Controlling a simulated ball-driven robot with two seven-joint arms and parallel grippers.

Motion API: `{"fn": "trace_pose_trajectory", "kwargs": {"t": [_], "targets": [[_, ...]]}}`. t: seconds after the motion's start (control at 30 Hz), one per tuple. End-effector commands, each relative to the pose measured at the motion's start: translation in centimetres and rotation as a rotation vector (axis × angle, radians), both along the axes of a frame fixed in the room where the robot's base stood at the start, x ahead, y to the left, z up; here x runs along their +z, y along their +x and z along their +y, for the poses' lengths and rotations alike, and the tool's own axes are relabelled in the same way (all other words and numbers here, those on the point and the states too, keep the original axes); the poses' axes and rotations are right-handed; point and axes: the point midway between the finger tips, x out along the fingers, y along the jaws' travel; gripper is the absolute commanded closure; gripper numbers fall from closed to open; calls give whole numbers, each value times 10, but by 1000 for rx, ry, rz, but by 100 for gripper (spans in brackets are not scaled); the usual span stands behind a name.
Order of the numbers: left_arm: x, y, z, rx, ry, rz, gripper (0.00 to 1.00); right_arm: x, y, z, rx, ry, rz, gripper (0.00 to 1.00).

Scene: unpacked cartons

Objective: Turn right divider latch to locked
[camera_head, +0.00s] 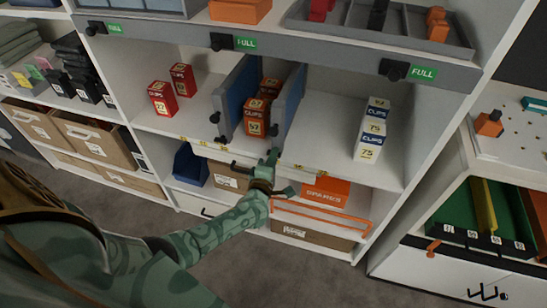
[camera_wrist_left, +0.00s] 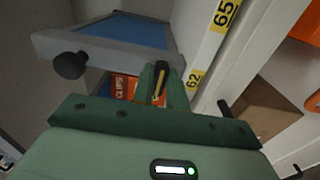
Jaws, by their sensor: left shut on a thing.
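The right divider (camera_head: 290,104) is a blue panel in a grey frame on the middle shelf, right of the orange boxes. A black knob (camera_head: 273,130) sits on its front edge; the knob shows clearly in the left wrist view (camera_wrist_left: 70,65). My left gripper (camera_head: 271,157) is at the lower front end of this divider, just above the shelf edge. I cannot read the latch's position. My right gripper is not in view.
The left divider (camera_head: 238,95) stands left of the orange boxes (camera_head: 257,117). Red boxes (camera_head: 163,98) stand further left, blue-and-white boxes (camera_head: 371,132) to the right. The shelf between the right divider and those boxes is clear. An orange-fronted bin (camera_head: 326,189) is below.

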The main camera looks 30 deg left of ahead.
Motion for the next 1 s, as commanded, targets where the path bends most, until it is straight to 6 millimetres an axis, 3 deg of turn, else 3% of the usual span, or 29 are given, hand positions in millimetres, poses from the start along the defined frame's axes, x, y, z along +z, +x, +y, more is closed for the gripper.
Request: {"fn": "trace_pose_trajectory", "kwargs": {"t": [0.03, 0.07, 0.13, 0.43, 0.57, 1.0], "targets": [[-2, -1, -1, -2, 2, 6, 100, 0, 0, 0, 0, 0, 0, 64], [-2, -1, -1, -2, 2, 6, 80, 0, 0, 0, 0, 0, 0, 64], [-2, -1, -1, -2, 2, 5, 64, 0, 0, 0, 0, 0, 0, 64], [-1, -2, -1, -1, 0, 2, 64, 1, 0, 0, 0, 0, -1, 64], [1, -15, -4, 0, -1, 3, 64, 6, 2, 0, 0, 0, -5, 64], [1, -123, -36, -2, 0, 4, 64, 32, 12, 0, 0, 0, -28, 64]]}}
